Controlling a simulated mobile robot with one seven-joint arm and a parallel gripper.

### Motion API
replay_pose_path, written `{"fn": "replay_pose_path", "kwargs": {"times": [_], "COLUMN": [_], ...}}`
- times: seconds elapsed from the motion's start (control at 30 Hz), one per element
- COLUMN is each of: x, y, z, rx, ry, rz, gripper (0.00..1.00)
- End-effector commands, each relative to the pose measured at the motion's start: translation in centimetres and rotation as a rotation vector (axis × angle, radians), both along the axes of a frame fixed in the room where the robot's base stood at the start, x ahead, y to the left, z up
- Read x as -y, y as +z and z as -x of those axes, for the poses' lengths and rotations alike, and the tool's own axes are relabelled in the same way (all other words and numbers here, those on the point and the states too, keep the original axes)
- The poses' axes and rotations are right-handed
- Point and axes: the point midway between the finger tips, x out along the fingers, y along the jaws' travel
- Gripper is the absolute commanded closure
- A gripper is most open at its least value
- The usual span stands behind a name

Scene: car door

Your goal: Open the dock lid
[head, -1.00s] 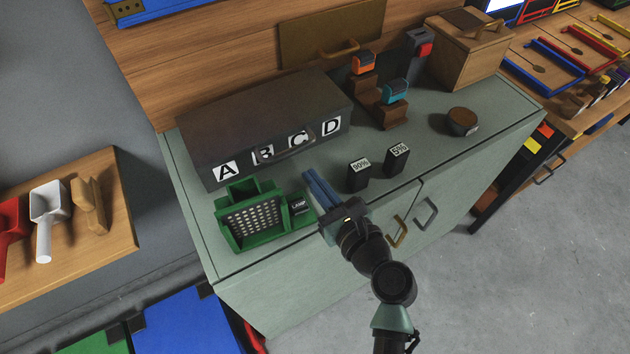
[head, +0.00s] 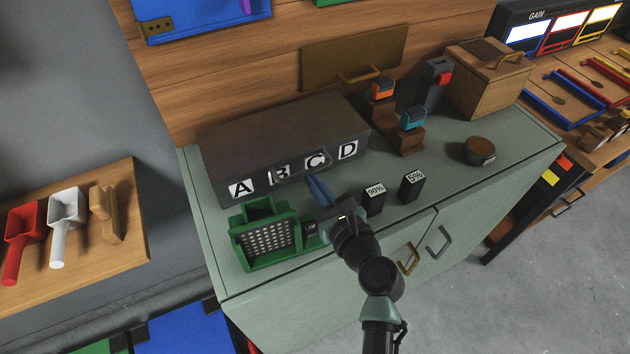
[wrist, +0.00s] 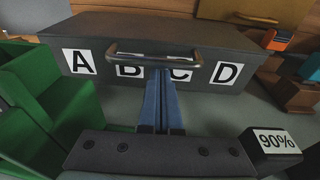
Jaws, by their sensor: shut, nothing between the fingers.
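The dock is a long dark grey box (head: 280,140) with white labels A, B, C and D along its front; it also shows in the wrist view (wrist: 225,40). Its lid is down. My gripper (head: 315,180) has blue fingers, shut and empty, pointing at the dock's front. In the wrist view the fingertips (wrist: 160,72) are just below the handle bar, near its middle. I cannot tell whether they touch it.
A green perforated holder (head: 265,238) stands left of my gripper. Black blocks marked 90% (head: 375,200) and 5% (head: 411,187) stand to its right. A wooden stepped stand (head: 402,133) and a round brown-topped tin (head: 480,151) sit farther right on the green cabinet (head: 520,150).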

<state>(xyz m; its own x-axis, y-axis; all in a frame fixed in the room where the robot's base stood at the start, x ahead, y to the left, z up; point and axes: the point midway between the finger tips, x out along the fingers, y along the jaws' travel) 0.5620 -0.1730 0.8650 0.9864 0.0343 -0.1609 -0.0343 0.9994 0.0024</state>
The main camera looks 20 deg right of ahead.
Motion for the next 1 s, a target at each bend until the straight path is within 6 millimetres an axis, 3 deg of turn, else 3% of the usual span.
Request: {"fn": "replay_pose_path", "kwargs": {"times": [0.1, 0.67, 1.0], "x": [0.0, 0.0, 0.0], "y": [1.0, 2.2, 5.0], "z": [0.0, 0.1, 0.0], "rx": [-0.019, -0.072, -0.163], "ry": [0.001, 0.001, 0.000], "rz": [0.000, 0.002, 0.006], "gripper": [1.00, 1.00, 1.00]}}
